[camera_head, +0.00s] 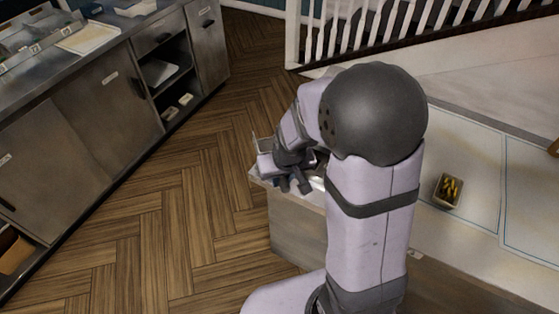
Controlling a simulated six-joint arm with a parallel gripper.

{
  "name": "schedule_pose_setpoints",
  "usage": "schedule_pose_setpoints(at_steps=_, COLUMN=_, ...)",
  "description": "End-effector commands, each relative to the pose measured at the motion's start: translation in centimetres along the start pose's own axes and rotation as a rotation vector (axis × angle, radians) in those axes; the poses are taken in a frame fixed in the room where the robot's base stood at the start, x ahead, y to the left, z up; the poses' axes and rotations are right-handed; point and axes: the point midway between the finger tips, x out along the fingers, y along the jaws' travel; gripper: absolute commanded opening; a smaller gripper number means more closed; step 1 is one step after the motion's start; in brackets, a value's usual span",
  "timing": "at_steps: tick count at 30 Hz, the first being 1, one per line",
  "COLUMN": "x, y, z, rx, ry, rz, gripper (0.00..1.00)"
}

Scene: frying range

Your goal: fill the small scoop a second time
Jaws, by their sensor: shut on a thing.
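My gripper (294,183) is at the left end of the pale counter, low over its edge and partly behind my own arm. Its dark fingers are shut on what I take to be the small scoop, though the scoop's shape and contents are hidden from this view. A bright metallic or white surface (319,183) shows just right of the fingers, too small and covered to identify. A small container (437,202) with yellow fry-like pieces (449,187) stands on the counter to the right, well apart from my gripper.
The counter (478,165) carries blue outlined areas and is mostly clear around the small container. My arm hides its middle. Steel cabinets (107,88) stand at the left across a wooden floor (190,190). A white railing (375,22) runs along the back.

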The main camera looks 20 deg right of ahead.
Motion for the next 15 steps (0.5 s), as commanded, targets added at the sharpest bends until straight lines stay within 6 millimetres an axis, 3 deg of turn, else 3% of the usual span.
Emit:
schedule_pose_setpoints(at_steps=1, x=-1.7, y=0.0, z=0.0, rx=0.0, ry=-0.001, rz=0.0, gripper=0.0)
schedule_pose_setpoints(at_steps=6, x=-4.1, y=0.0, z=-0.4, rx=0.0, ry=0.003, rz=0.0, gripper=0.0)
schedule_pose_setpoints(at_steps=8, x=-3.0, y=1.1, z=-0.9, rx=-0.007, ry=-0.002, rz=-0.002, gripper=0.0)
schedule_pose_setpoints(at_steps=11, x=-2.9, y=2.8, z=-1.9, rx=-0.035, ry=-0.016, rz=-0.011, gripper=0.0)
schedule_pose_setpoints(at_steps=15, x=-3.1, y=6.5, z=-4.0, rx=-0.094, ry=-0.041, rz=-0.027, gripper=0.0)
